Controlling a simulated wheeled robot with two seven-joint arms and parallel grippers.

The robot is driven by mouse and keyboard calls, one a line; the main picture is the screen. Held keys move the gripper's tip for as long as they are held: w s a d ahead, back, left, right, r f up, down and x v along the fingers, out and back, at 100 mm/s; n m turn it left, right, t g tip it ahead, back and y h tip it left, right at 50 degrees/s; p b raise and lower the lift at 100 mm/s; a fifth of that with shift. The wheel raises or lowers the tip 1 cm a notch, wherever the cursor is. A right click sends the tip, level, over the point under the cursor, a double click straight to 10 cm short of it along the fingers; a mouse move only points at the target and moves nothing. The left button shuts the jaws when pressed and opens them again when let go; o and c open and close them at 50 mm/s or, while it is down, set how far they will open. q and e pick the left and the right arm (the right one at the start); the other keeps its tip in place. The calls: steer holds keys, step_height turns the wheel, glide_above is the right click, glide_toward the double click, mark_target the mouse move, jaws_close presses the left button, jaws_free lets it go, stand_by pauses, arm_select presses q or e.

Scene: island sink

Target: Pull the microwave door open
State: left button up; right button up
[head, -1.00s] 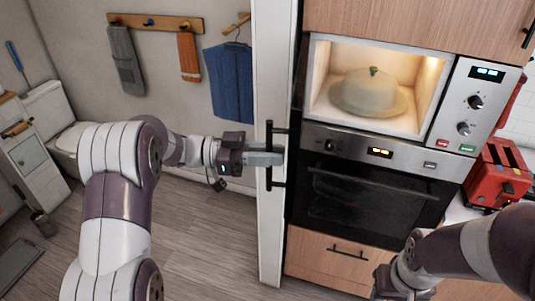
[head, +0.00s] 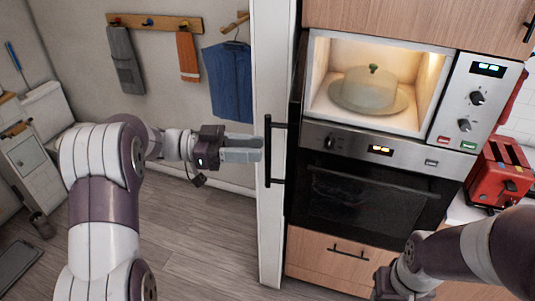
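The microwave (head: 421,127) has its lit cavity uncovered. A pale domed dish sits inside. Its door (head: 296,95) appears swung out on the left, seen nearly edge-on as a dark strip. A black vertical bar handle (head: 268,152) stands off to the left of that strip. My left gripper (head: 258,150) points right with its fingertips just left of the handle; its two fingers are slightly apart, with nothing seen between them. My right gripper (head: 384,284) is low at the bottom edge, partly cut off, its fingers not clear.
A dark oven (head: 360,200) is below the microwave, with a wooden drawer (head: 335,262) under it. A red toaster (head: 498,175) stands at the right. A tall white panel (head: 273,60) is behind the handle.

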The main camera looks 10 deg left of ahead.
arm_select(q)
steer(key=a+b, duration=0.2)
steer(key=a, duration=0.6)
steer(key=shift+s+a, duration=0.2)
steer(key=shift+s, duration=0.25)
arm_select(e)
step_height(320, 180, down, 3)
steer(key=shift+f, duration=0.15)
